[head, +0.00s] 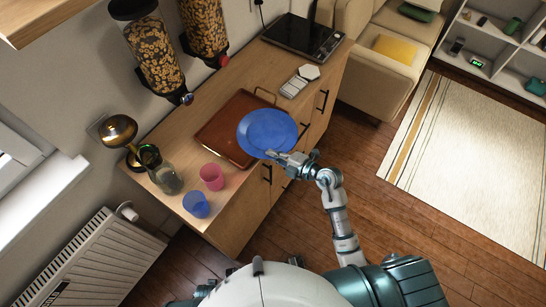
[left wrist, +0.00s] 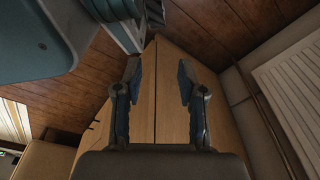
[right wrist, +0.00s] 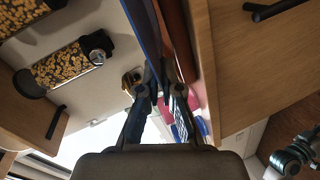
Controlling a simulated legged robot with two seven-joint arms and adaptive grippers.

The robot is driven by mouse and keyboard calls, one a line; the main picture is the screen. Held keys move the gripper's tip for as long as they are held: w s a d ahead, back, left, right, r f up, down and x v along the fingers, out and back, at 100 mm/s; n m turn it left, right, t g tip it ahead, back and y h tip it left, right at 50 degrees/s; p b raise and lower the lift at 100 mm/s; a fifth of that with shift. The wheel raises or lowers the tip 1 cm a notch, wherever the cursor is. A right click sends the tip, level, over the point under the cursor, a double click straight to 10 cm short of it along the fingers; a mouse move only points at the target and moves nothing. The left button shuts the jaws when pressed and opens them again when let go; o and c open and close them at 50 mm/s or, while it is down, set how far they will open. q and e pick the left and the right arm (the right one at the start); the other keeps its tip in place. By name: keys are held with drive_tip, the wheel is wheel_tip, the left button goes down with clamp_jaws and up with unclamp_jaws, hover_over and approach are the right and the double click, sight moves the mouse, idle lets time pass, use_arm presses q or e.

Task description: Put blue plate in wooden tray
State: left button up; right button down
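The blue plate (head: 266,130) is held at its near rim by my right gripper (head: 286,157), over the right part of the wooden tray. The wooden tray (head: 217,128) is reddish brown and lies on the counter; the plate hides its right side. In the right wrist view the plate (right wrist: 146,36) shows nearly edge-on, running down between the fingertips of the right gripper (right wrist: 161,88). The tray's edge (right wrist: 180,42) shows just beside it. My left gripper (left wrist: 157,82) is open and empty, low beside the wooden cabinet front, in the left wrist view.
A pink cup (head: 212,177), a blue cup (head: 196,205), a glass jar (head: 166,178) and a brass lamp (head: 119,131) stand at the near end of the counter. White items (head: 300,80) and a black hob (head: 303,36) are beyond the tray. Cereal dispensers (head: 159,55) hang above.

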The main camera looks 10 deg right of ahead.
drive_tip(key=shift+f, duration=0.8)
use_arm(q)
drive_tip(key=shift+w+r, duration=0.4)
drive_tip(key=shift+w, duration=0.05)
use_arm(e)
drive_tip(key=c, duration=1.3)
unclamp_jaws()
use_arm(q)
drive_tip(key=shift+s+f+p, duration=0.35)
drive_tip(key=shift+s+f, duration=0.4)
drive_tip(key=shift+s, duration=0.2)
use_arm(e)
drive_tip(key=v, duration=1.2)
